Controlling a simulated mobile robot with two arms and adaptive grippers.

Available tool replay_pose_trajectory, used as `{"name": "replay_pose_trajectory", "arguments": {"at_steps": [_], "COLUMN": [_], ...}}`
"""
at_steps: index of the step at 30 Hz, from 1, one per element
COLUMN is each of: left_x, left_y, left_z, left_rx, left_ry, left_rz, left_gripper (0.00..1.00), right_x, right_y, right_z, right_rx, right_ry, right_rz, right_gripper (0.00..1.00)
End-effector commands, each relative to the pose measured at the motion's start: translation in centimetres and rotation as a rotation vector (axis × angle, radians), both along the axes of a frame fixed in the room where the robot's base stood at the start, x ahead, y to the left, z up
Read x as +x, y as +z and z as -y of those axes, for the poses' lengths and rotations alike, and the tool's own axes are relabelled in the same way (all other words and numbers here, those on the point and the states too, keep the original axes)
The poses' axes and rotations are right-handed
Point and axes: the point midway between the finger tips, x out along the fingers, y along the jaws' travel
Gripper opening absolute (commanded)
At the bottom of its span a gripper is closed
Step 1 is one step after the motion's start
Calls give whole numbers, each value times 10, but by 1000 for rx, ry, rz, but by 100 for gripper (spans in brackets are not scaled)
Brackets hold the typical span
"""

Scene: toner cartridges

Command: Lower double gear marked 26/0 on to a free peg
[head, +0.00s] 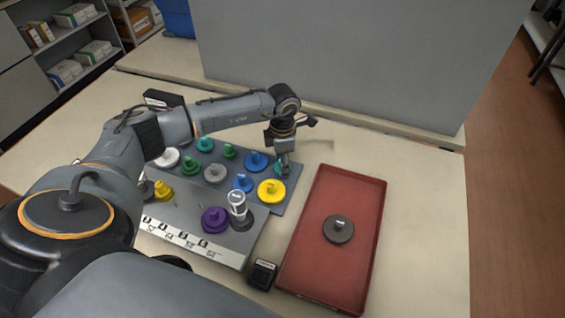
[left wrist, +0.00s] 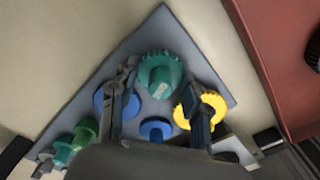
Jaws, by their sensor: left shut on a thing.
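A teal double gear (left wrist: 160,75) with a raised hub sits between the two fingers of my left gripper (left wrist: 158,84), which is shut on it. In the head view the same gripper (head: 285,168) points down at the far right corner of the grey peg board (head: 293,182), mostly covering the teal gear (head: 278,169). The marking on its hub is too small to read. I cannot tell whether the gear touches the board or hangs just above it. My right gripper is not in view.
Around it on the board stand blue gears (head: 256,161), a yellow gear (head: 271,191), a grey gear (head: 215,173) and green gears (head: 190,165). A purple gear (head: 215,220) and a pale cylinder (head: 237,203) are nearer. A red tray (head: 301,248) holds a dark gear (head: 338,230).

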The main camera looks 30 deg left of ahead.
Motion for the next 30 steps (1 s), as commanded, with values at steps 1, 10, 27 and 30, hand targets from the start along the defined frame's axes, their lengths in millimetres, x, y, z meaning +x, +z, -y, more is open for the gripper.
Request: {"name": "replay_pose_trajectory", "arguments": {"at_steps": [1, 10, 27, 30], "left_x": [0, 0, 0, 1], "left_y": [-1, -1, 3, 14], "left_z": [0, 0, 0, 0], "left_rx": [0, 0, 0, -1], "left_ry": [0, 0, 0, -1], "left_rz": [0, 0, 1, 2], "left_gripper": [21, 21, 73, 73], "right_x": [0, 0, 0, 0], "right_y": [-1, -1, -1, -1], "right_z": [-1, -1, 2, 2], "right_rx": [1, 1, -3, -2], "right_ry": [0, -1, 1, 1], "right_rz": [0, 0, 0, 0], "right_gripper": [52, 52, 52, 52]}}
